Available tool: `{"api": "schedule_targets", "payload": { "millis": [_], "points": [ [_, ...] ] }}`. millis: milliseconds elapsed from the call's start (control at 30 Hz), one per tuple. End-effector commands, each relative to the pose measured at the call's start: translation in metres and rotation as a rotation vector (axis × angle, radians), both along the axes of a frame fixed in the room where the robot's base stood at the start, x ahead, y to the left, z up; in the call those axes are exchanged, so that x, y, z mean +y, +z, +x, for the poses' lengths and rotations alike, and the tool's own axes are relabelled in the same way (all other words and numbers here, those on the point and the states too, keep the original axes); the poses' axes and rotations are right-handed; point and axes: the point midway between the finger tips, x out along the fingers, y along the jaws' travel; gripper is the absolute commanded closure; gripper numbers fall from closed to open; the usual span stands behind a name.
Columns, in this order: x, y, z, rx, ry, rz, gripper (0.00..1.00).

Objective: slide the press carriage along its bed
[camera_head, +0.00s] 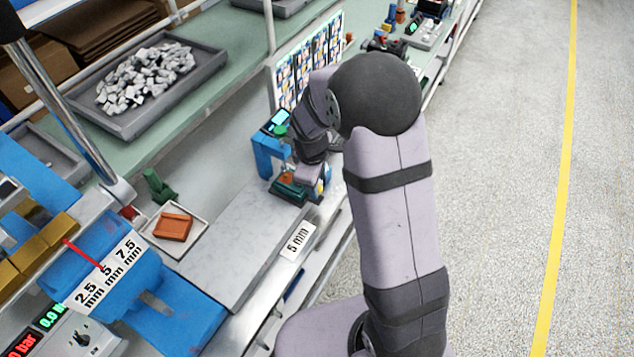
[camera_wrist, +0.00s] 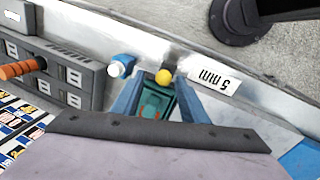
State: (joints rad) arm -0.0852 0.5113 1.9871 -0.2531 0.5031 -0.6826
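My gripper (camera_wrist: 161,88) points down at the far end of the grey bench plate (camera_head: 232,240). In the wrist view its two blue-grey fingers stand apart, with a teal block (camera_wrist: 157,101) between them. I cannot tell whether they touch it. A yellow knob (camera_wrist: 164,77) shows just beyond the fingertips. In the head view the teal block (camera_head: 288,190) sits beneath my gripper, beside a blue upright device (camera_head: 268,155) with a lit display. I cannot tell for sure which part is the press carriage; my arm hides some of this spot.
A "5 mm" label (camera_head: 298,241) lies on the front edge. A blue block with a "2.5 5 7.5 mm" scale (camera_head: 108,270) and red pointer stands front left. A small tray (camera_head: 190,240) holds a brown-orange block (camera_head: 173,227). In the wrist view a blue-and-white knob (camera_wrist: 121,66) is close left.

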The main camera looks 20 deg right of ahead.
Motion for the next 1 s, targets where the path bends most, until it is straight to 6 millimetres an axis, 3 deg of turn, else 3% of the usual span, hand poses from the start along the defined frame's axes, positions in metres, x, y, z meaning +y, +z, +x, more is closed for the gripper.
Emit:
{"api": "schedule_targets", "payload": {
  "millis": [500,1000],
  "points": [
    [0.006,0.056,-0.008,-0.004,0.002,0.001,0.6],
    [0.006,0.064,-0.01,0.0,0.001,0.001,0.6]
  ]
}}
